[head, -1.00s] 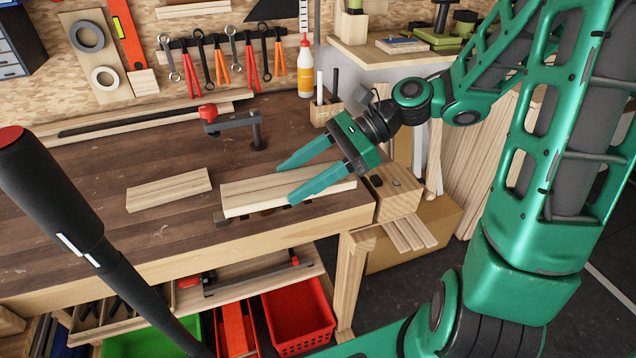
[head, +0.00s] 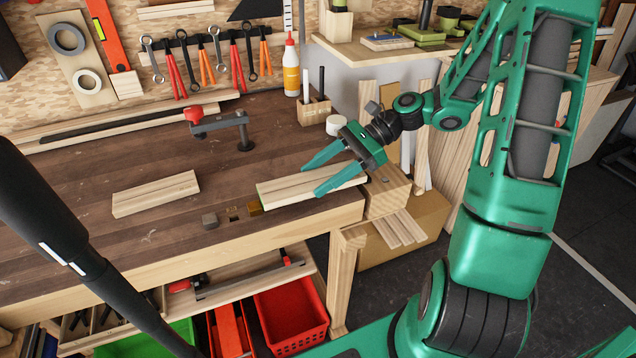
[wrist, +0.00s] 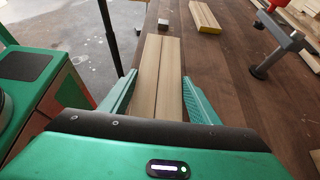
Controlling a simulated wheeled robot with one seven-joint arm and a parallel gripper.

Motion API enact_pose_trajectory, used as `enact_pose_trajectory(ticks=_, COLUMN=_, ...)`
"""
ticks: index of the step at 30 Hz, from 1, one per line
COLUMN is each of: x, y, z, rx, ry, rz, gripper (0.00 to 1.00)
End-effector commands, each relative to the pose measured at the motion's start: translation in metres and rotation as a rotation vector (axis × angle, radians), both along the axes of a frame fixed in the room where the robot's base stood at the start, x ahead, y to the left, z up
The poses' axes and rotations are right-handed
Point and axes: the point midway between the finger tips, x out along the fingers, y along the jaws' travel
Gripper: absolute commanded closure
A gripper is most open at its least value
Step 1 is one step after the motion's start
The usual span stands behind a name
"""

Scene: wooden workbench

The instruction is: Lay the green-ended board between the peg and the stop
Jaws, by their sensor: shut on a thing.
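My gripper (head: 317,181) is shut on a pale two-strip wooden board (head: 295,188), fingers on its two long sides. This board (wrist: 157,75) runs away from me between the fingers in the wrist view.
A second board (head: 155,193) lies further left; its yellow end (wrist: 209,31) shows in the wrist view. A dark clamp with a red knob (head: 220,121) stands behind. A wooden vise block (head: 388,190) is at the bench's right end.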

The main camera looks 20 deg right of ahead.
Motion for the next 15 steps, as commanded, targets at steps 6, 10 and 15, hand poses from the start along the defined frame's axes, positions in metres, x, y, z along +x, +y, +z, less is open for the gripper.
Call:
enact_pose_trajectory(ticks=6, x=0.0, y=0.0, z=-0.025, rx=0.002, ry=0.001, rz=0.0, gripper=0.71)
enact_pose_trajectory(ticks=10, x=0.0, y=0.0, z=-0.027, rx=0.001, ry=0.0, rz=0.0, gripper=0.71)
enact_pose_trajectory(ticks=15, x=0.0, y=0.001, z=-0.027, rx=0.001, ry=0.0, rz=0.0, gripper=0.71)
